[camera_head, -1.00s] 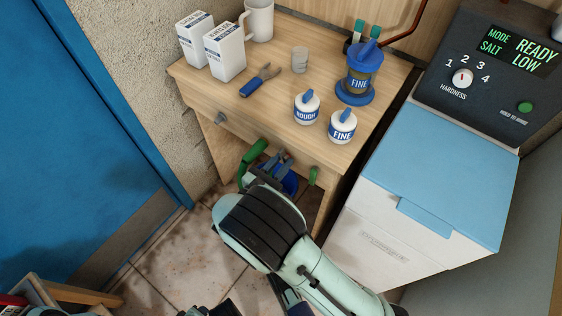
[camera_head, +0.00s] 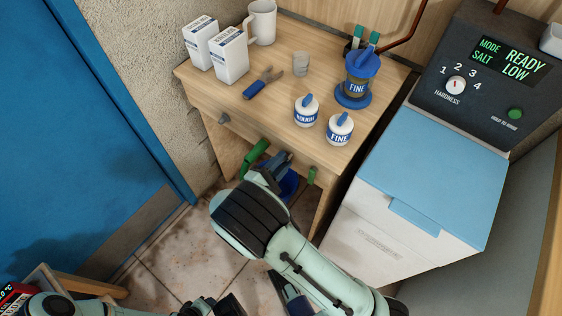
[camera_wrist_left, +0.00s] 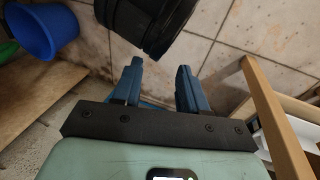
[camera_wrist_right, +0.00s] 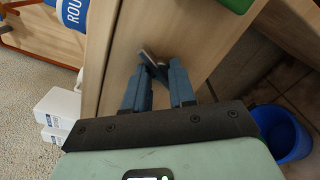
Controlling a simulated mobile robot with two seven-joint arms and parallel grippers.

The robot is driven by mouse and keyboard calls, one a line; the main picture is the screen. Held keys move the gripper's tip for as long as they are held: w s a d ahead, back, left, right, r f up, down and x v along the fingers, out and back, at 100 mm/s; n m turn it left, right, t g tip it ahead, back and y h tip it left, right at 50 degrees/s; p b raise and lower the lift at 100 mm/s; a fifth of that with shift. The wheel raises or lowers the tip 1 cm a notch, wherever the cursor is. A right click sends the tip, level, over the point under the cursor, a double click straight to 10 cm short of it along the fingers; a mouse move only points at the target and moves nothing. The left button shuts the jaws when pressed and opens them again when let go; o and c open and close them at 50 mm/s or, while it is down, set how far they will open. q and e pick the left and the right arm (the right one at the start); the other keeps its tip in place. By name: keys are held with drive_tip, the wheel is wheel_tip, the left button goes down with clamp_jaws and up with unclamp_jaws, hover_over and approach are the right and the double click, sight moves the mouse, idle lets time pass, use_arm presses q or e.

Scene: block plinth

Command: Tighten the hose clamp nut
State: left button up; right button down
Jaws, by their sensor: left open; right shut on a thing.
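My right gripper (camera_head: 281,158) is low at the front of the wooden cabinet. In the right wrist view its blue fingers (camera_wrist_right: 155,66) are shut on a small grey metal piece (camera_wrist_right: 149,57), apparently the hose clamp nut. The fingers largely hide it, and the clamp band cannot be made out.
A blue bucket (camera_wrist_right: 284,132) stands on the floor under the cabinet. The wooden top (camera_head: 270,118) holds pliers (camera_head: 262,84), white cartons (camera_head: 230,56), a mug (camera_head: 262,22), a glass, lidded jars and a blue-topped canister. A white softener unit (camera_head: 375,245) stands right, a blue door (camera_head: 80,130) left.

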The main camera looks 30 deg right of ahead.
use_arm(q)
drive_tip(key=shift+w+a+f+t+b, duration=0.2)
drive_tip(key=shift+w+a+f+b, duration=0.15)
drive_tip(key=shift+w, duration=0.2)
drive_tip(key=shift+w+a+f+t+b, duration=0.2)
drive_tip(key=shift+w+f+b, duration=0.2)
drive_tip(key=shift+w, duration=0.1)
use_arm(e)
drive_tip(key=shift+m, duration=5.9)
drive_tip(key=c, duration=0.9)
unclamp_jaws()
drive_tip(key=shift+c, duration=0.2)
use_arm(q)
drive_tip(key=shift+s+d+r+g+p, duration=0.15)
drive_tip(key=shift+s+d+r+p, duration=0.15)
drive_tip(key=shift+s, duration=0.2)
drive_tip(key=shift+s+d+r+g+p, duration=0.15)
drive_tip(key=shift+s+d+r+p, duration=0.05)
drive_tip(key=shift+s+r+p, duration=0.2)
use_arm(e)
drive_tip(key=v, duration=1.3)
drive_tip(key=shift+a, duration=0.25)
